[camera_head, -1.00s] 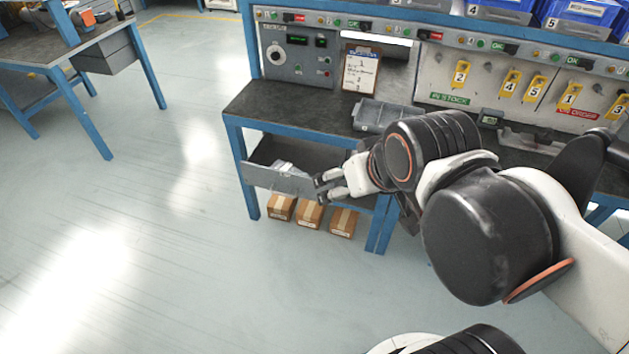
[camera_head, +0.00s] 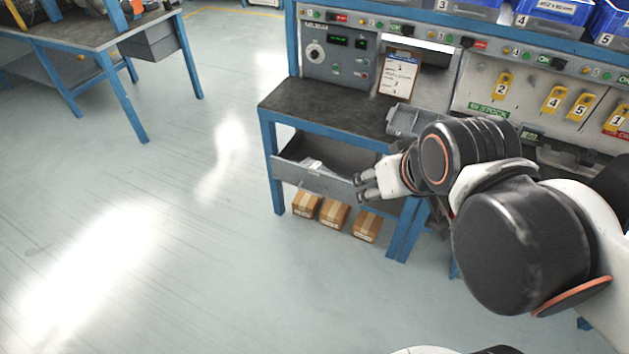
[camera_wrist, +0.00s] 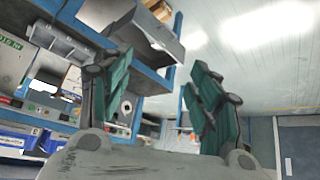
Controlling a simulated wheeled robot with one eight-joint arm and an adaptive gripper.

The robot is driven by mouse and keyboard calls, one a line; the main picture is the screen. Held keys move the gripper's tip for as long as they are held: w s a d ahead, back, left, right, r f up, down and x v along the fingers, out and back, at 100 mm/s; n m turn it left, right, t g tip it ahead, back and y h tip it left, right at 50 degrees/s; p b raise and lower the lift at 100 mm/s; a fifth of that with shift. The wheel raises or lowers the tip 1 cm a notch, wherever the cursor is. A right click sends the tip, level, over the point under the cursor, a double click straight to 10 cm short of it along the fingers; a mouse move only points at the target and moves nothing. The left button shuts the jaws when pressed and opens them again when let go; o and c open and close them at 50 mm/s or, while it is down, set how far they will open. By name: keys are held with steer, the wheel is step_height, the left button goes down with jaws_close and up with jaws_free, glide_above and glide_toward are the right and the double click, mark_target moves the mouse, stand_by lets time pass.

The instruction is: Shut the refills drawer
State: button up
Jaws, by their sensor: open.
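The refills drawer (camera_head: 312,178) is a grey metal tray under the left end of the dark-topped bench. It is pulled out, with its front panel forward of the blue frame and some pale items (camera_head: 318,167) inside. My gripper (camera_head: 361,187) is at the right end of the drawer front, its fingers open and empty. I cannot tell whether it touches the panel. In the wrist view my gripper (camera_wrist: 160,78) shows two green-padded fingers wide apart, with the grey drawer (camera_wrist: 150,42) seen tilted beyond them.
Several brown cartons (camera_head: 335,213) sit on the floor under the drawer. A blue bench leg (camera_head: 278,190) stands left of them. A second workbench (camera_head: 75,35) is at far left. The floor between is clear.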

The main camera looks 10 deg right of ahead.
mark_target(315, 176)
steer(key=w+n, duration=0.2)
steer(key=w, duration=0.1)
steer(key=shift+w+a+r, duration=0.1)
steer(key=shift+a+r, duration=0.1)
steer(key=shift+r, duration=0.2)
steer(key=c, duration=0.9)
steer(key=w+n, duration=0.1)
steer(key=w, duration=0.1)
steer(key=w+n, duration=0.2)
steer(key=w+n+g, duration=0.1)
steer(key=w, duration=0.1)
steer(key=shift+a+f+n, duration=0.1)
steer(key=shift+a+n, duration=0.3)
jaws_close()
steer(key=w+a+f+n+g+h+p, duration=0.1)
steer(key=w+a+f+n+g, duration=0.3)
steer(key=w+f+n, duration=1.25)
steer(key=shift+w+d+f+n+h+b, duration=0.1)
steer(key=shift+w+f+n+b, duration=0.75)
steer(key=shift+w+f, duration=1.7)
steer(key=shift+w+f+n+h+b, duration=0.1)
steer(key=shift+w+f+n+b, duration=0.85)
steer(key=shift+f, duration=3)
steer(key=shift+w+d+f+n+h+b, duration=0.1)
steer(key=shift+w+f+n+b, duration=0.65)
steer(key=shift+w+f, duration=1.85)
